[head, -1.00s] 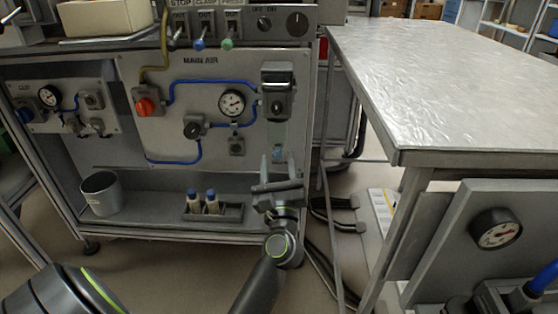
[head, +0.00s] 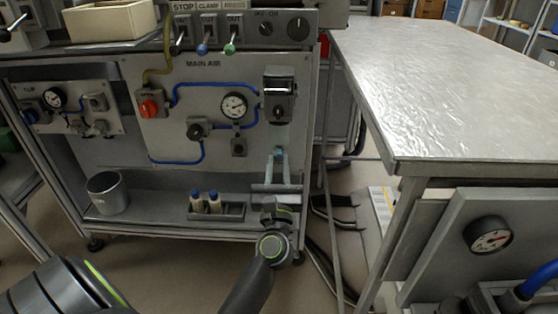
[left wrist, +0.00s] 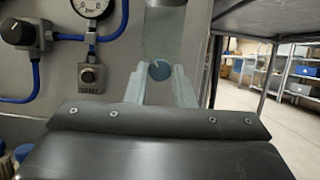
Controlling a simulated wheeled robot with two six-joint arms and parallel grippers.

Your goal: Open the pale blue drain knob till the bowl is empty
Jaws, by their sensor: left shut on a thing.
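The pale blue drain knob (head: 279,153) hangs under the clear bowl (head: 279,134) of the filter unit (head: 279,92) at the right of the main air panel. In the left wrist view, the round knob (left wrist: 160,70) sits between my fingertips, and part of the bowl (left wrist: 163,35) shows above it. My left gripper (head: 278,162) reaches up from below and is shut on the knob; its two fingers also show in the left wrist view (left wrist: 159,80). The liquid level in the bowl is too small to make out. My right gripper is not in view.
A red-orange knob (head: 150,107), a gauge (head: 234,105) and blue hoses are on the panel to the left. A grey cup (head: 107,194) and a holder with small bottles (head: 216,210) stand on the lower shelf. A metal-topped table (head: 440,90) stands to the right.

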